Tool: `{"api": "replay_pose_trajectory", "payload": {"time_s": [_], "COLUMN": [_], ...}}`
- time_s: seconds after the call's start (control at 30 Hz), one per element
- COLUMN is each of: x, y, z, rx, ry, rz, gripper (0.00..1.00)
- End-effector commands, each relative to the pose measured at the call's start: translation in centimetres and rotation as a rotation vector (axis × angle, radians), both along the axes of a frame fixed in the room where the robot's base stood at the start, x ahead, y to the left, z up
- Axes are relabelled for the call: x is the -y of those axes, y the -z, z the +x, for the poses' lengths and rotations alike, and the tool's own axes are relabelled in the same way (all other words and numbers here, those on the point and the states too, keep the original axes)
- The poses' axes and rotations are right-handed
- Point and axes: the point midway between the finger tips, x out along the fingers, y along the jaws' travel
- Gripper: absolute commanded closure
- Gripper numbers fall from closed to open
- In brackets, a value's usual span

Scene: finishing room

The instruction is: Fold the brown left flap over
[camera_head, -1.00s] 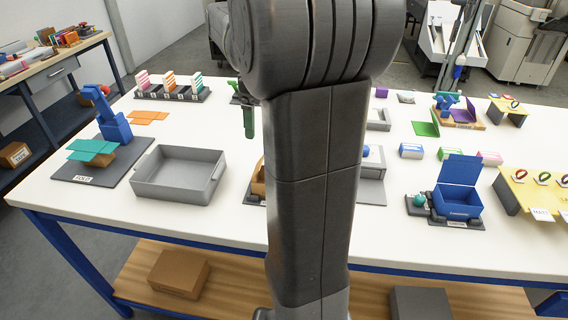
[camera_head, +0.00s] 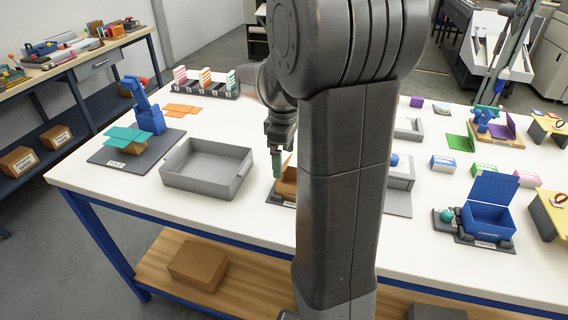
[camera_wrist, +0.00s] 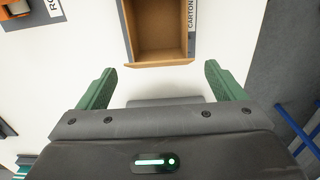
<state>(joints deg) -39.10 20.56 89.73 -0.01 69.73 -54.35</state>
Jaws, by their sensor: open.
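The open brown carton (camera_head: 287,186) stands on the white table, partly hidden behind my arm in the head view. In the wrist view I look into the carton (camera_wrist: 163,28) from above, its far end cut off by the frame. A thin brown flap (camera_wrist: 160,65) sticks out along its near edge; I cannot tell for certain that it is the left flap. My gripper (camera_head: 281,164) is by the carton's left side. In the wrist view my gripper (camera_wrist: 159,70) is open and empty, its green fingers spread wider than the carton and apart from it.
A grey tray (camera_head: 207,169) stands left of the carton. A teal-topped fold station (camera_head: 130,140) and a blue stand (camera_head: 146,112) are farther left. A grey device (camera_head: 398,180) and a blue open box (camera_head: 488,210) are to the right. White tabletop is clear in front.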

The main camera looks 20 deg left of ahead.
Motion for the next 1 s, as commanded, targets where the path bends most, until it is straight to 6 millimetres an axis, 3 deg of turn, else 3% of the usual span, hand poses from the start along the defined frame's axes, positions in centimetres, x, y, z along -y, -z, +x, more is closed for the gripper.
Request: {"api": "replay_pose_trajectory", "payload": {"time_s": [0.2,0.57,0.8,1.0], "x": [0.0,0.0,0.0,0.1], "y": [2.4,2.9,2.9,2.9], "z": [0.0,0.0,0.0,0.0], "rx": [0.0,0.0,0.0,-0.001], "ry": [0.0,0.0,0.0,0.001], "rz": [0.0,0.0,0.0,0.012], "gripper": [0.11,0.11,0.56,0.56]}}
